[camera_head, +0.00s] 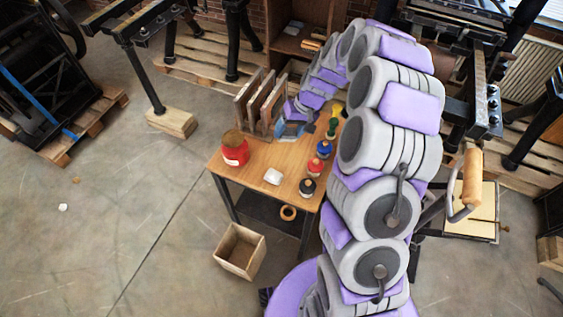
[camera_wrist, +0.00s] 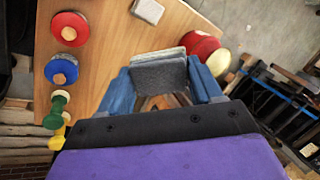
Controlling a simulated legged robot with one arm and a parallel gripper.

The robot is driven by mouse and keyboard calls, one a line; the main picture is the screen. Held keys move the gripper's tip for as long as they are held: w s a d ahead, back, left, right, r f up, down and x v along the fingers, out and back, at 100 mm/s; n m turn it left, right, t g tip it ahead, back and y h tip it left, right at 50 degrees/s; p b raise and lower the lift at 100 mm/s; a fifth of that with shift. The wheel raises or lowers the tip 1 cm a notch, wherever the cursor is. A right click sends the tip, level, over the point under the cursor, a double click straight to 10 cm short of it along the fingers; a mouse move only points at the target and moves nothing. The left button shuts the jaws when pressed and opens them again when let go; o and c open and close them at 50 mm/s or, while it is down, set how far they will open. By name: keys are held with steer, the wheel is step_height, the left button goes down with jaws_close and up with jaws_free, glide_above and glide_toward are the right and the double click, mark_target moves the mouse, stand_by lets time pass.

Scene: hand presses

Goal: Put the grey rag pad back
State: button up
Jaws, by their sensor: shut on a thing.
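The grey rag pad (camera_wrist: 160,76) is a woven grey square, seen in the wrist view between my gripper's two blue fingers. A paler greenish-grey edge shows just beyond it; I cannot tell if it is part of the same pad. My gripper (camera_wrist: 163,88) is shut on the pad over the wooden table (camera_wrist: 105,60). In the head view my gripper (camera_head: 291,130) is at the table's back, close to the upright wooden boards (camera_head: 262,103), and my arm partly hides that area. I cannot tell whether the pad touches the table.
A red tin (camera_head: 235,150) stands at the table's left edge. A white pad (camera_head: 272,176) lies near the front. Round-handled dabbers, blue (camera_head: 323,149), red (camera_head: 315,167) and black (camera_head: 307,187), line the right side. An open wooden crate (camera_head: 240,250) is on the floor.

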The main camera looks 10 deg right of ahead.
steer(key=w+a+f+n+h+b, duration=0.15)
steer(key=w+f+h, duration=0.25)
steer(key=f, duration=0.5)
steer(key=b, duration=0.1)
glide_above(282, 161)
step_height(282, 161, down, 6)
steer(key=shift+d+r, duration=0.1)
steer(key=shift+r, duration=0.05)
steer(key=f, duration=0.4)
steer(key=shift+a+b, duration=0.2)
steer(key=shift+b, duration=0.2)
steer(key=shift+d, duration=0.1)
steer(key=o, duration=1)
